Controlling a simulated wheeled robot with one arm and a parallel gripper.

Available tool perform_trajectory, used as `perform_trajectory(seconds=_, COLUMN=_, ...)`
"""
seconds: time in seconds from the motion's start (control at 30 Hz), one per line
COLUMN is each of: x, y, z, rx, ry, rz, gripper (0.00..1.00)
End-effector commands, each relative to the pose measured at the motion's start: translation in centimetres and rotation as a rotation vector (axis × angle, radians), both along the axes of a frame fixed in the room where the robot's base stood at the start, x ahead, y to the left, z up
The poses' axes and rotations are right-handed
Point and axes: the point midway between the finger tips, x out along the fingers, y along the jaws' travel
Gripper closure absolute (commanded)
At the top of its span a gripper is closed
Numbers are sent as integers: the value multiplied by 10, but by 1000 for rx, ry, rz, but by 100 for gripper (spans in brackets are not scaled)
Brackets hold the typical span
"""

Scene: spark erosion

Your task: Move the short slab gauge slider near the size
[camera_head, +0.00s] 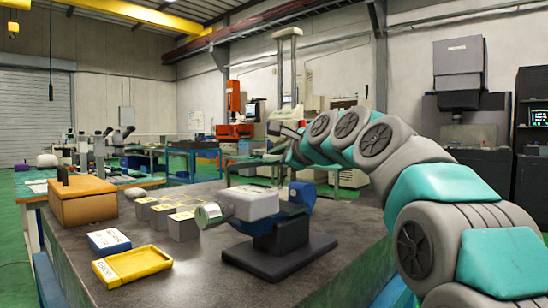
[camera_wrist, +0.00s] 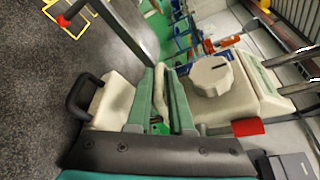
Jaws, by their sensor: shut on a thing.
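In the wrist view my gripper (camera_wrist: 160,98) has green fingers close together, shut on a narrow piece that appears to be the short slab gauge slider, mostly hidden between them. A long grey bar (camera_wrist: 126,32) runs from the top edge down to the fingers; I cannot tell whether it belongs to the gauge. In the head view my teal and grey arm comes in from the right. Its end (camera_head: 284,146) is at the far side of the dark table, small and partly hidden. I cannot make out the size mark.
The table (camera_head: 190,265) holds a brown box (camera_head: 82,203), a yellow tray (camera_head: 132,267), a blue-and-white box (camera_head: 108,242), several grey blocks (camera_head: 182,229) and a grey instrument on a dark stand (camera_head: 280,255). The table's front middle is clear.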

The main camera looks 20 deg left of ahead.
Motion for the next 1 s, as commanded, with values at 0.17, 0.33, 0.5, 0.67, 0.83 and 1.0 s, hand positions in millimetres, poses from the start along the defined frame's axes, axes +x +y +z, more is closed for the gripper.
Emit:
perform_trajectory(seconds=0.17, x=-1, y=2, z=5, rx=-2, ry=4, rz=4, gripper=100)
perform_trajectory(seconds=0.33, x=-2, y=1, z=4, rx=-2, ry=2, rz=3, gripper=100)
perform_trajectory(seconds=0.5, x=-1, y=1, z=3, rx=-2, ry=1, rz=3, gripper=100)
perform_trajectory(seconds=0.67, x=-1, y=1, z=3, rx=-2, ry=1, rz=3, gripper=68)
perform_trajectory(seconds=0.83, x=-1, y=1, z=3, rx=-1, ry=0, rz=1, gripper=55)
perform_trajectory(seconds=1.0, x=-1, y=0, z=4, rx=-1, ry=1, rz=1, gripper=55)
